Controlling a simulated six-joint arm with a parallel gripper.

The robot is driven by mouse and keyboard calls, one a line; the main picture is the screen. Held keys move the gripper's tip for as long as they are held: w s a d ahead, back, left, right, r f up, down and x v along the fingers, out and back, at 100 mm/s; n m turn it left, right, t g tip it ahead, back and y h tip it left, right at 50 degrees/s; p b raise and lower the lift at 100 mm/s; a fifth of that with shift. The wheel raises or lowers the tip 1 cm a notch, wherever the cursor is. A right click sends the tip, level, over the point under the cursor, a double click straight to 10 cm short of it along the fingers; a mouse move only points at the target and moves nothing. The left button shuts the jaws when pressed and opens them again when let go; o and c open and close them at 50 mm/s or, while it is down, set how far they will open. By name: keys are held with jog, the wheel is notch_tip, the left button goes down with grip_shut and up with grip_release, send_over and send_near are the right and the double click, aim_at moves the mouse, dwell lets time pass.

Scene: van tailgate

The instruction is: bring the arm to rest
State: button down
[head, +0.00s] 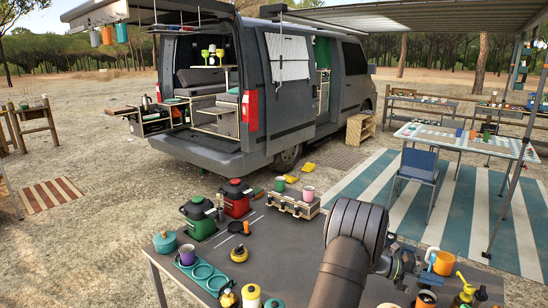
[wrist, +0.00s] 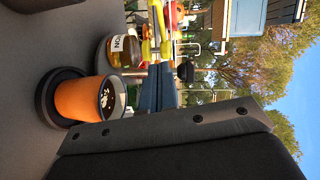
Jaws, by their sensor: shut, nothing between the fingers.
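My arm reaches in from the bottom of the head view, over the right part of the grey table. My gripper (head: 428,258) is at its end, beside an orange cup (head: 443,263); I cannot tell whether they touch. In the sideways wrist view the blue fingers of my gripper (wrist: 158,85) are together, with nothing between them.
On the grey table (head: 285,240) stand a green canister (head: 198,218), a red canister (head: 236,198), a teal tray (head: 203,274) and a wooden rack (head: 293,204).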

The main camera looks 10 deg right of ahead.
jog(key=a+r, duration=0.1)
jog(key=a, duration=0.8)
jog(key=shift+r+n+t, duration=0.25)
jog(key=shift+n+t, duration=0.05)
jog(key=shift+t, duration=0.1)
